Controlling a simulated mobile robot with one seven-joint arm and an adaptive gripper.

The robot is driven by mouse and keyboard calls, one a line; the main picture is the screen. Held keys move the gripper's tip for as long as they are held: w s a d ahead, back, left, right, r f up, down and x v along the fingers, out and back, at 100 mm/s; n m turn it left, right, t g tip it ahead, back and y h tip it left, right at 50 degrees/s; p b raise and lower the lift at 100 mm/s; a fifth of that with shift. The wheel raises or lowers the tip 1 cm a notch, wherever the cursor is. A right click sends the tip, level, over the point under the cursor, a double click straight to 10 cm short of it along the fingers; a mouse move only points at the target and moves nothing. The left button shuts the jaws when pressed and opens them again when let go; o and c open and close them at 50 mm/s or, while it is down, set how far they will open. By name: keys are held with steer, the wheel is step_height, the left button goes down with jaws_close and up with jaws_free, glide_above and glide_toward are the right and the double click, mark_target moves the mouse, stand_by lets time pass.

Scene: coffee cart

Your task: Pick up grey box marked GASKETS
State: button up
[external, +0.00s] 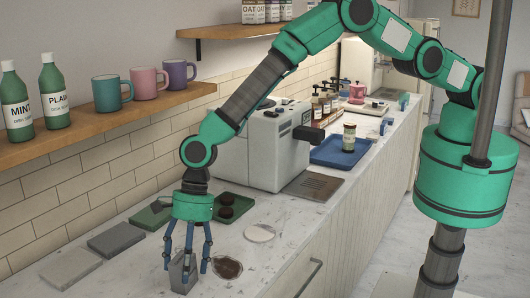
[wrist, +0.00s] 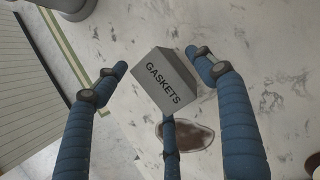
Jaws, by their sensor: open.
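The grey box marked GASKETS (wrist: 162,82) stands on the marble counter, its label readable in the wrist view. In the external view the box (external: 182,271) shows partly behind the fingers, near the counter's front part. My gripper (wrist: 160,80) is open, with blue fingers spread around the box. One finger is on each side and a third is at the lower edge of the box in the wrist view. I cannot tell whether any finger touches it. In the external view my gripper (external: 187,275) points straight down over the box.
A brown spill-like patch (external: 227,267) lies right of the box, and a pale round disc (external: 260,232) lies farther back. Grey slabs (external: 117,239) lie to the left. A dark green tray (external: 233,205) and the coffee machine (external: 266,150) stand behind my gripper.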

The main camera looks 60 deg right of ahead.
stand_by(0.4)
steer(key=c, duration=1.3)
steer(key=shift+r, duration=0.2)
steer(key=shift+r, duration=0.65)
steer(key=shift+r+b, duration=0.3)
steer(key=shift+r, duration=0.6)
steer(key=s+d, duration=0.3)
steer(key=d, duration=0.1)
steer(key=s+d+r+b, duration=0.1)
steer(key=s+d, duration=0.2)
steer(key=d, duration=0.1)
steer(key=s+d+b, duration=0.1)
steer(key=s+d, duration=0.2)
steer(key=d, duration=0.2)
steer(key=shift+d+r, duration=0.1)
steer(key=shift+r, duration=0.2)
